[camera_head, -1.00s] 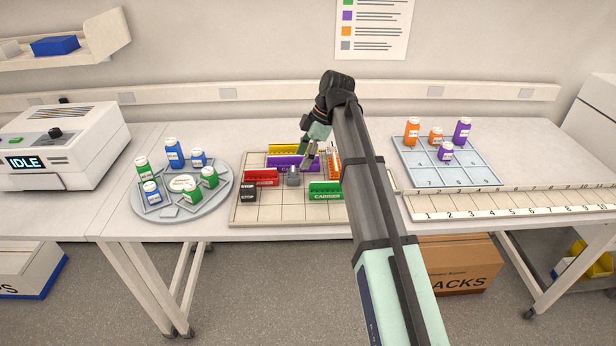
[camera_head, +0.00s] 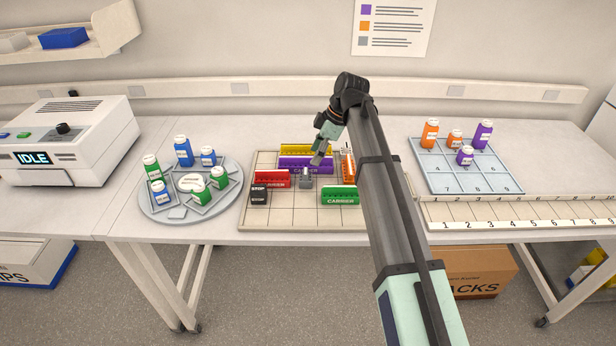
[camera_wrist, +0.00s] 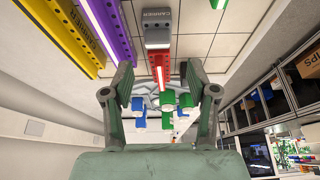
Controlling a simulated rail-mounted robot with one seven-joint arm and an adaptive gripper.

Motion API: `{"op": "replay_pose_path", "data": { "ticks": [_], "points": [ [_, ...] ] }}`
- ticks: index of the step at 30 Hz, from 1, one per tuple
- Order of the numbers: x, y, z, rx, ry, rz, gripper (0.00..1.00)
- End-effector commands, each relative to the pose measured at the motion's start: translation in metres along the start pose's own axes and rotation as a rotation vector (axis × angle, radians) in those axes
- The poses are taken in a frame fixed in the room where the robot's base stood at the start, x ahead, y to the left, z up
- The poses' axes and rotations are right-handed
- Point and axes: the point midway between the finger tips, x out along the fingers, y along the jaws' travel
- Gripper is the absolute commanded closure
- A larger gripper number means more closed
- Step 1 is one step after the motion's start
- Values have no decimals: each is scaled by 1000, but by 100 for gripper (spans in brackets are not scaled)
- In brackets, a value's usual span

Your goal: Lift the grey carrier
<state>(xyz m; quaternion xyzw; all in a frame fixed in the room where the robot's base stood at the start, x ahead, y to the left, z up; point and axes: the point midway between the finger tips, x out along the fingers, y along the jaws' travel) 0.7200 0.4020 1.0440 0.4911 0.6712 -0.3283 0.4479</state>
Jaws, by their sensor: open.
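The grey carrier is apart from the fingers.
A purple carrier (camera_head: 305,165) and a yellow carrier (camera_head: 300,149) stand behind, an orange carrier (camera_head: 348,165) to the right. A round bottle tray (camera_head: 177,214) is left, a blue tray (camera_head: 450,180) right. The board's front squares are clear.

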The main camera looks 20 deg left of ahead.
Motion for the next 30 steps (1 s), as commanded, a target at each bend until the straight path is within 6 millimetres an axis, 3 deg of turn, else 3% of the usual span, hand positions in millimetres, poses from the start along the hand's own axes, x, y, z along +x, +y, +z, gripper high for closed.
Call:
{"op": "replay_pose_path", "data": {
  "ticks": [9,20,30],
  "points": [
    [51,0,-1,0,-1,0,42],
    [68,1,-1,0,-1,0,42],
    [108,3,-2,-1,-1,-1,42]
  ]
}}
